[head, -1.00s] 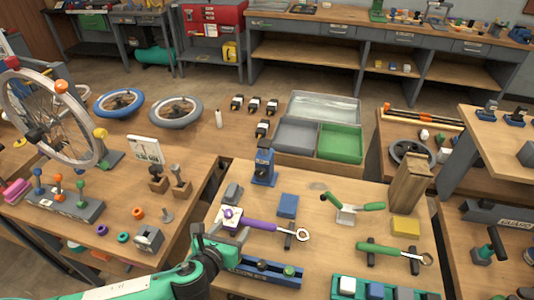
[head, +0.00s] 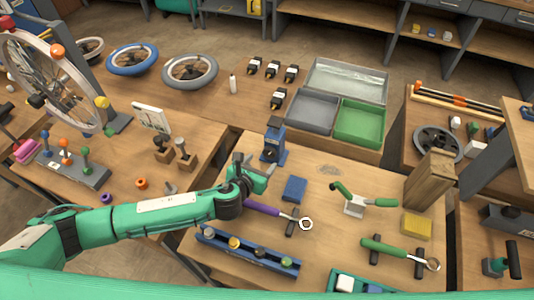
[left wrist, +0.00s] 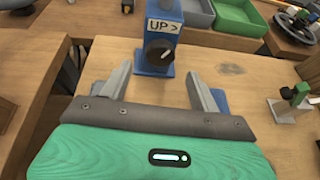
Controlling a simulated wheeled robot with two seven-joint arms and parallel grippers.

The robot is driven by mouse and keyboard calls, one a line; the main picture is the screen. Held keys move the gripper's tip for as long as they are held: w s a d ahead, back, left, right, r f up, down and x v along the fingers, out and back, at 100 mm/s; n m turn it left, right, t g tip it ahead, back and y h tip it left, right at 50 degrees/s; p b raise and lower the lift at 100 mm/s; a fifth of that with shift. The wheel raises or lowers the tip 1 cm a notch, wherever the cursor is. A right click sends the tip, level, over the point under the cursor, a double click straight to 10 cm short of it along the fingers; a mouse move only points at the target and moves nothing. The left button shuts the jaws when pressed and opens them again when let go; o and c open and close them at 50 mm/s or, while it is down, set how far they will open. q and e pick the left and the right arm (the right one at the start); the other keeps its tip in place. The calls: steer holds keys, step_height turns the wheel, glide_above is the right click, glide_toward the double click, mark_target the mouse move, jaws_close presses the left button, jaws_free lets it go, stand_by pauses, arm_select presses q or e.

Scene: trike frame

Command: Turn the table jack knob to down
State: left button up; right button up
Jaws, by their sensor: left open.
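The table jack (head: 273,143) is a blue upright block at the back left of the middle table. In the left wrist view, the jack (left wrist: 155,70) faces me with a white "UP >" label (left wrist: 162,26) and a dark round knob (left wrist: 158,50) below it. A light pointer mark on the knob seems to slant up to the right. My left gripper (head: 254,168) is open and empty, just in front of the jack. In the left wrist view, its two fingers (left wrist: 160,78) are spread, with the knob ahead between them and apart from both.
A blue block (head: 294,189) lies right of my left gripper. A purple-handled wrench (head: 263,209) and a blue rail with knobs (head: 246,254) lie nearer. Grey and green bins (head: 360,123) stand behind. A green-handled clamp (head: 356,203) is farther right.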

mark_target(268, 155)
arm_select(q)
steer(key=shift+x, duration=2.8)
steer(key=c, duration=1)
steer(key=shift+f+n+h, duration=0.1)
steer(key=shift+n+h, duration=0.6)
steer(key=shift+n, duration=0.3)
steer(key=shift+a+n+h+b, duration=0.1)
steer(key=shift+n+h+b, duration=0.8)
steer(key=shift+n+b, duration=0.35)
steer(key=shift+n, duration=0.25)
